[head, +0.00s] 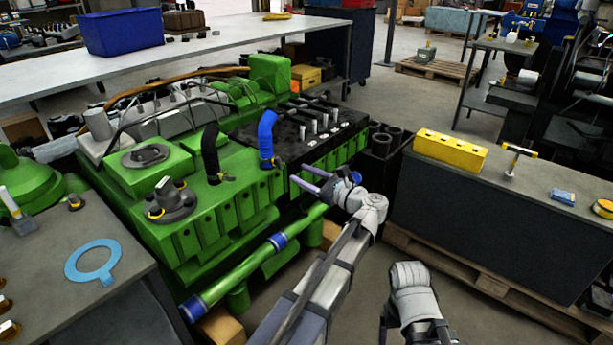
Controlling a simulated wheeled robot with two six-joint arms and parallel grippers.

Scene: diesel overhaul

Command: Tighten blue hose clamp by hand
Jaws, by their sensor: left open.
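The blue hose (266,133) stands upright on the green engine (190,225), bent over at its top. Its clamp (276,162) sits around the hose's foot and shows a small yellow part. My left gripper (299,173) is open and empty. Its pale lilac fingers point left, just right of and slightly below the clamp, apart from it in the picture. How tight the clamp is cannot be seen. My right arm (412,285) shows at the bottom right, but I cannot make out its gripper.
A black hose (210,150) with a yellow-marked clamp (221,178) stands left of the blue hose. A green pipe (258,262) runs along the engine's front. A dark bench (490,215) with a yellow block (450,150) stands at right. A blue ring (72,268) lies on the left bench.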

